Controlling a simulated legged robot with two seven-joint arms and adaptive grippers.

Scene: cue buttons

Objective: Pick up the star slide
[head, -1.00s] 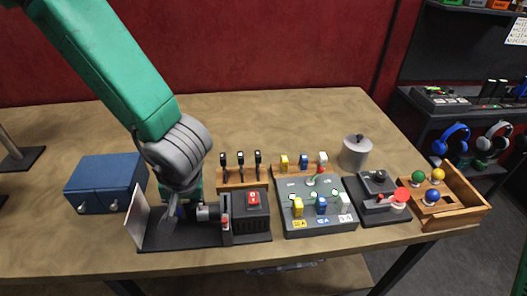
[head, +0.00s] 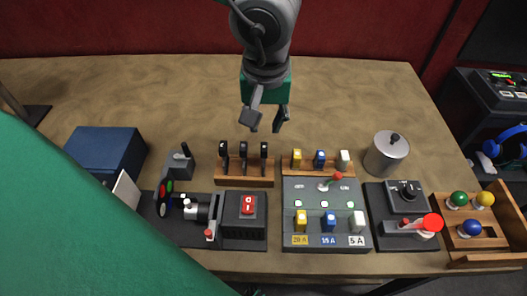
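Three black-handled pieces (head: 243,152) stand upright in a wooden rack (head: 245,182) left of centre in the head view. They may be the slides; no star mark is readable, so I cannot tell which is the star slide. My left gripper (head: 266,119) hangs above the table behind the rack, slightly right of its middle. Its two fingers point down and are apart, with nothing seen between them. My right gripper is not in view.
A dark device with coloured discs (head: 165,197) and a red switch (head: 248,205) stands in front of the rack. A fuse panel (head: 326,240), grey pot (head: 387,155) and wooden ball box (head: 484,240) are to the right. A blue box (head: 104,157) is left. The table behind is clear.

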